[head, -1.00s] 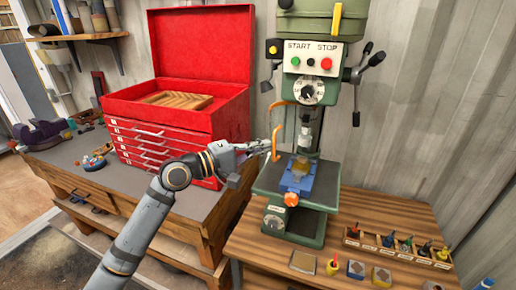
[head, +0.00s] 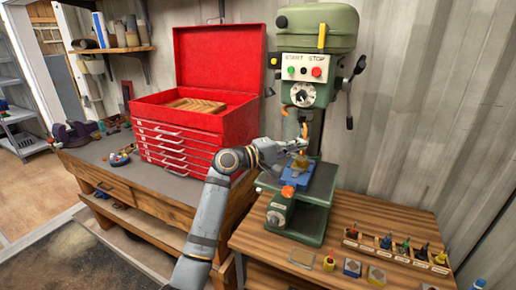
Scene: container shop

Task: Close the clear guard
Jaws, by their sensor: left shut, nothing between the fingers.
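The green drill press (head: 316,42) stands on the wooden bench at the right. The clear guard is hard to make out; an orange handle (head: 305,130) shows in front of the chuck area, below the dial, and an orange bracket (head: 284,112) shows at its upper left. My left gripper (head: 303,144) is shut and empty, with its fingertips at or just below the orange handle; I cannot tell whether they touch it. The gripper hides part of the spindle and guard. My right gripper is out of view.
A blue vise (head: 296,177) with an orange knob (head: 287,191) sits on the press table under my gripper. The open red toolbox (head: 215,121) stands left of my forearm.

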